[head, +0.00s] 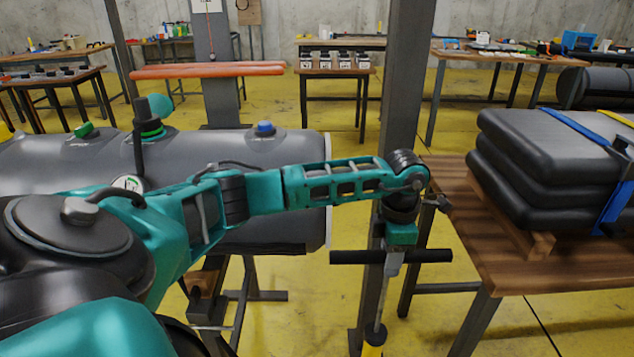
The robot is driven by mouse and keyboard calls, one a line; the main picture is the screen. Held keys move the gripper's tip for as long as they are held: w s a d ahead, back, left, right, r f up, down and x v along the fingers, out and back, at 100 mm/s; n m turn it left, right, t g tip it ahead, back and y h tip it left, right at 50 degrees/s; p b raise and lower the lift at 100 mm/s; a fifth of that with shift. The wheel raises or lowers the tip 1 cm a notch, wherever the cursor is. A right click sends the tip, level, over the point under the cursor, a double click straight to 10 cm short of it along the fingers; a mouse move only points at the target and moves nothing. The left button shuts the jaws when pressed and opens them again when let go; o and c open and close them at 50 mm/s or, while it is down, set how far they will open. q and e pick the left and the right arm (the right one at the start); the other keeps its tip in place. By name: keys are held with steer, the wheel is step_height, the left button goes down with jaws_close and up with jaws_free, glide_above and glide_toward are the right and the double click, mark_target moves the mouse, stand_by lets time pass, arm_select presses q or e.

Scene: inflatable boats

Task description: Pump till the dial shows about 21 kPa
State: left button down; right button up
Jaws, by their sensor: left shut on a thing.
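My left gripper (393,262) points down and is shut on the middle of the handle. A round white dial (128,183) shows beside the grey inflatable tube (235,150); my arm partly covers it, and its reading is too small to tell. A black fitting with a green ring (151,128) stands on the tube. My right gripper is not in view.
A wooden table (520,265) at the right bears stacked black folded boats (540,150) with blue and yellow straps. A dark post (395,90) rises behind the pump. Green (84,130) and blue (264,127) caps sit on the tube. Worktables stand at the back.

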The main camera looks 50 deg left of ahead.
arm_select(q)
steer(key=shift+w+a+r, duration=0.1)
steer(key=shift+w+r, duration=0.1)
steer(key=shift+r, duration=1.05)
steer(key=shift+r+p, duration=0.15)
steer(key=shift+p, duration=0.15)
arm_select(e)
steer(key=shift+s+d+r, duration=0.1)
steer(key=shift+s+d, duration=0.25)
